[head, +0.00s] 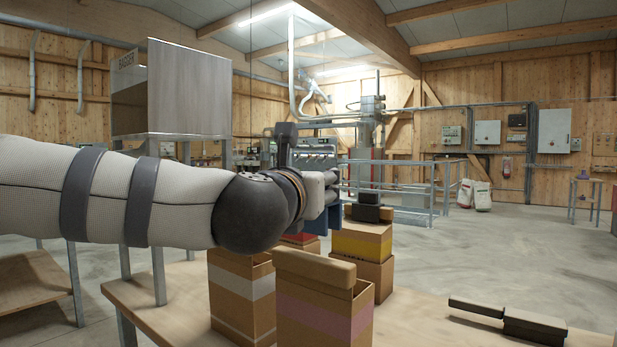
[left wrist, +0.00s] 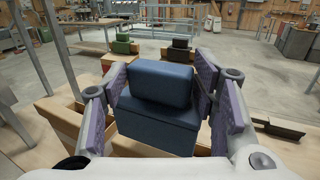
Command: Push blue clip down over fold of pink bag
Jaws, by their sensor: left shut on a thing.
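My left gripper (head: 325,192) reaches in from the left in the head view, above and behind the pink-banded bag. In the left wrist view its purple finger pads (left wrist: 162,90) stand on both sides of the blue clip (left wrist: 158,132), a dark blue block with a narrower upper part, and are shut on it. The pink bag (head: 318,318), brown with a pink band, stands upright on the table with a folded top. I cannot see the clip touching the fold. My right gripper is not in view.
A white-banded bag (head: 240,292) stands left of the pink one. A yellow-banded bag (head: 360,241) behind carries a black clip (head: 368,206). A tall cabinet (head: 180,90) stands behind my arm.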

